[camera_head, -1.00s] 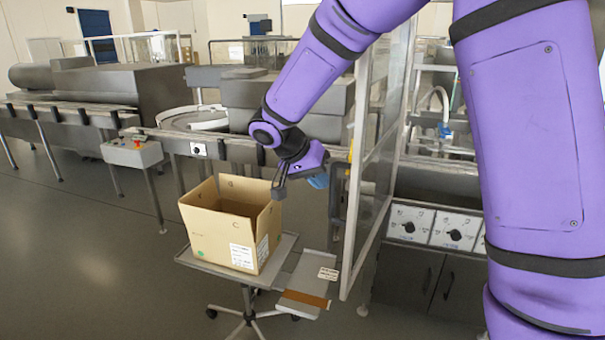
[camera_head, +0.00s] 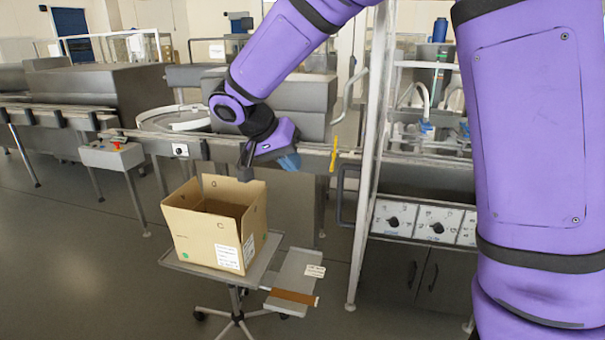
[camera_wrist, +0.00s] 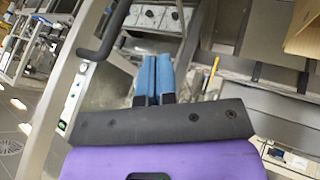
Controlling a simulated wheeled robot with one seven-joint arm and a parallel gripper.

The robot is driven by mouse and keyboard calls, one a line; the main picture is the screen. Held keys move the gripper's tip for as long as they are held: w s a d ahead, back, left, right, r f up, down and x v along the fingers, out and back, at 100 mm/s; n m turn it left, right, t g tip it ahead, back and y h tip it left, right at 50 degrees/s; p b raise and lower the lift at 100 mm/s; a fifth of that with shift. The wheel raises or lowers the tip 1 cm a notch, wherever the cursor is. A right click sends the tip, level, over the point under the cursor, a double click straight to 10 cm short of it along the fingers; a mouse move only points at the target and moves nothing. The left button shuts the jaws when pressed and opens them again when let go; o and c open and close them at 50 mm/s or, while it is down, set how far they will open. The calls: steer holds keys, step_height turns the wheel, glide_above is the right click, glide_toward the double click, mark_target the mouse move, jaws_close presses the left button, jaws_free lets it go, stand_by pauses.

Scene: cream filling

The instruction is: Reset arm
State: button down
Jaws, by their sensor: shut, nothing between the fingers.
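My gripper (camera_head: 289,162) has blue fingers and is at the end of my purple arm. In the head view it hangs above and to the right of the open cardboard box (camera_head: 208,240), clear of it. In the wrist view the two blue fingers (camera_wrist: 155,75) lie side by side, shut, with nothing seen between them. A corner of the box also shows at the upper right of the wrist view (camera_wrist: 304,32).
The box stands on a wheeled grey cart (camera_head: 190,267) with a side tray (camera_head: 299,268). A framed clear panel (camera_head: 367,200) stands right of the gripper. A conveyor line runs behind. A yellow stick-like thing (camera_head: 334,153) is near the gripper. Open floor lies at the left.

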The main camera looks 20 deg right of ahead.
steer(key=v, duration=0.4)
steer(key=s+d+r+n+y, duration=0.3)
steer(key=s+d+r+y, duration=0.15)
steer(key=s+d, duration=0.6)
steer(key=s+d+n+t+y, duration=0.2)
steer(key=s+n+t+y, duration=0.1)
steer(key=s, duration=1.3)
steer(key=shift+f+n+t, duration=0.3)
steer(key=shift+n+t, duration=0.5)
steer(key=shift+n, duration=0.1)
steer(key=shift+s+d, duration=0.1)
steer(key=shift+d, duration=0.05)
